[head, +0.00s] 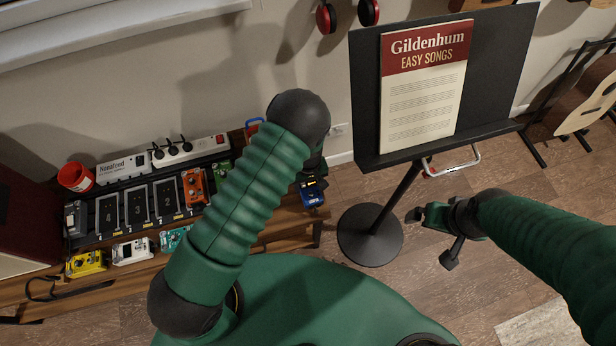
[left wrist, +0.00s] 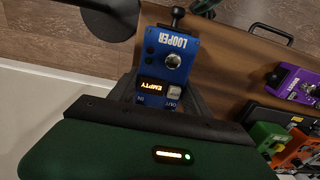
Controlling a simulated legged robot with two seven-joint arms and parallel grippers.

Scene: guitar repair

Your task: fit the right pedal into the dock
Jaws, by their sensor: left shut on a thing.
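A blue pedal marked LOOPER (left wrist: 168,62) with a display reading EMPTY is between the jaws of my left gripper in the left wrist view. In the head view the blue pedal (head: 312,194) shows at the bench's right end, below my left gripper (head: 311,180), which is partly hidden by my arm. I cannot tell whether the pedal touches the bench. The dock (head: 123,212) on the bench has dark bays numbered 4, 3 and 2. An orange pedal (head: 194,187) stands just right of bay 2. My right gripper (head: 431,236) is open and empty beside the music stand.
Yellow (head: 86,263), white (head: 133,251) and teal (head: 174,238) pedals line the bench (head: 290,222) front. A power strip (head: 190,149) and red cup (head: 75,177) stand behind. A purple pedal (left wrist: 292,84) shows in the left wrist view. A music stand (head: 368,236) is to the right.

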